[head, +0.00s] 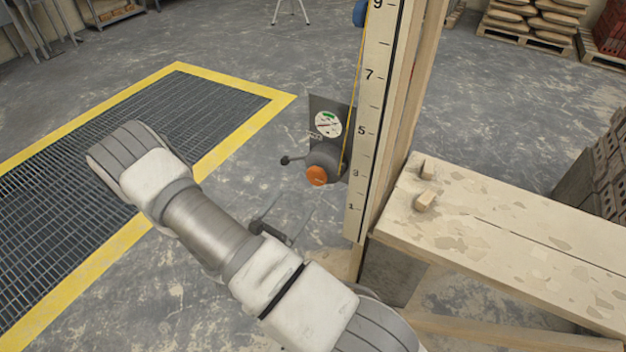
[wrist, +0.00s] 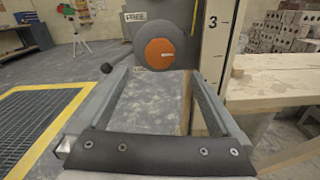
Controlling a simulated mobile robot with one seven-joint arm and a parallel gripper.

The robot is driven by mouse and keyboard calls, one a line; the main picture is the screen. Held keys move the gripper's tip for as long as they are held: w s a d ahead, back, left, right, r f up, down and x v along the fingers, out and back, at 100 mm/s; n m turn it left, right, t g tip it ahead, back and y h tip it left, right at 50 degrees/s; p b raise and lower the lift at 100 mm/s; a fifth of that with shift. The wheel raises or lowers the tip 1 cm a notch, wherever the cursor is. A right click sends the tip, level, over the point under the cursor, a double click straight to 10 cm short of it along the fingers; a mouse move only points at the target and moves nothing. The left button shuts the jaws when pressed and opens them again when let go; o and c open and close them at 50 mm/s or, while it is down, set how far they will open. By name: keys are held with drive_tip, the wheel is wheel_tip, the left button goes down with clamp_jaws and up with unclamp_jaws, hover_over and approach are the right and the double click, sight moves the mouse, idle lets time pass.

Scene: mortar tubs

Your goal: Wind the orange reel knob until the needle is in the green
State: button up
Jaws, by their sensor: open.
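The orange reel knob (head: 317,175) sits on the front of a dark grey reel below a dial gauge (head: 328,124) with a green patch at its top. The needle is too small to read surely. In the wrist view the orange knob (wrist: 159,52) is just beyond and above my gripper, with a small light mark on its face. My gripper (wrist: 158,75) is open and empty, its two fingers apart below the knob and not around it. In the head view my gripper (head: 285,222) shows in front of and below the reel.
A numbered post (head: 370,120) with a yellow line stands right of the reel. A wooden bench (head: 500,240) with small wood blocks is at the right. A dark crank handle (head: 291,160) sticks out left of the reel. Yellow-edged floor grating (head: 225,100) lies left.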

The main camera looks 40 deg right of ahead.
sight(315, 178)
drive_tip(key=x, duration=1.1)
drive_tip(key=c, duration=1.3)
